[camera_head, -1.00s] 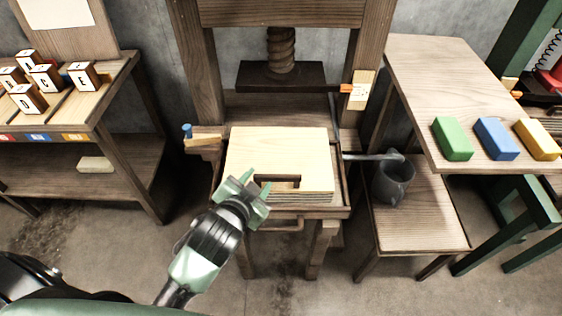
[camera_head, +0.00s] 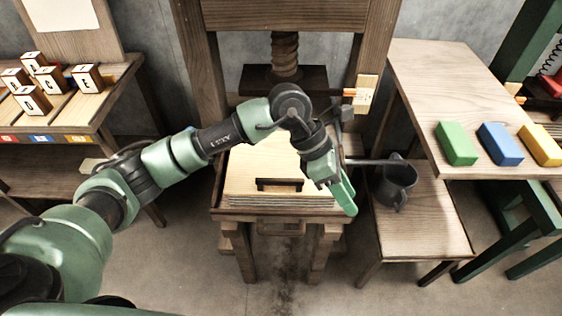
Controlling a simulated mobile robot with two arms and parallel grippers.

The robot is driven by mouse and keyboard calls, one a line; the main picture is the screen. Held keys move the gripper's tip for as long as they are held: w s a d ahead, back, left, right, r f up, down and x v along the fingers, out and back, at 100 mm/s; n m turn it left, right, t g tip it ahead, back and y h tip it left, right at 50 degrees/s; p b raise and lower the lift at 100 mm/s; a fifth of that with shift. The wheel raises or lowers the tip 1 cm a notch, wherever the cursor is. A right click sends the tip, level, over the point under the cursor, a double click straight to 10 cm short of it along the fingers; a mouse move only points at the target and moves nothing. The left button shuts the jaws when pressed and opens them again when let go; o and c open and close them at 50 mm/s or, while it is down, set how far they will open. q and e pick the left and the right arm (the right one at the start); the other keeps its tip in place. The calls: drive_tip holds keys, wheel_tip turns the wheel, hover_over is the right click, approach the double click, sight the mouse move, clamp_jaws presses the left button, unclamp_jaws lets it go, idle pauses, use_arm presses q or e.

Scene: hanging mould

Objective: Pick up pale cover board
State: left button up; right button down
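My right gripper is not in view.
The press screw and dark plate (camera_head: 262,80) stand behind the board. A dark grey jug (camera_head: 393,184) sits on a low bench (camera_head: 425,225) at right. A table (camera_head: 440,85) holds green, blue and yellow blocks. Lettered cubes (camera_head: 32,100) stand on the left table.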

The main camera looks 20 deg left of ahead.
sight(280, 179)
use_arm(q)
drive_tip(key=w+a+y, duration=0.1)
drive_tip(key=a+y, duration=0.1)
drive_tip(key=a, duration=0.3)
drive_tip(key=w+a+y, duration=0.2)
drive_tip(key=a, duration=0.3)
drive_tip(key=w+a+t+y, duration=0.1)
drive_tip(key=w+a+y, duration=0.1)
drive_tip(key=a, duration=0.3)
drive_tip(key=shift+w+f+y, duration=0.2)
drive_tip(key=shift+w+y, duration=0.05)
drive_tip(key=shift+y, duration=0.35)
drive_tip(key=shift+a+f, duration=0.2)
drive_tip(key=shift+f, duration=0.1)
drive_tip(key=f, duration=0.2)
drive_tip(key=f+p, duration=0.1)
drive_tip(key=f, duration=0.1)
drive_tip(key=a+f, duration=0.1)
drive_tip(key=f, duration=0.1)
drive_tip(key=shift+s+f+p, duration=0.1)
drive_tip(key=shift+f+p, duration=0.05)
drive_tip(key=shift+p, duration=0.25)
drive_tip(key=shift+d+f, duration=0.1)
drive_tip(key=shift+f, duration=0.3)
clamp_jaws()
drive_tip(key=shift+r, duration=0.1)
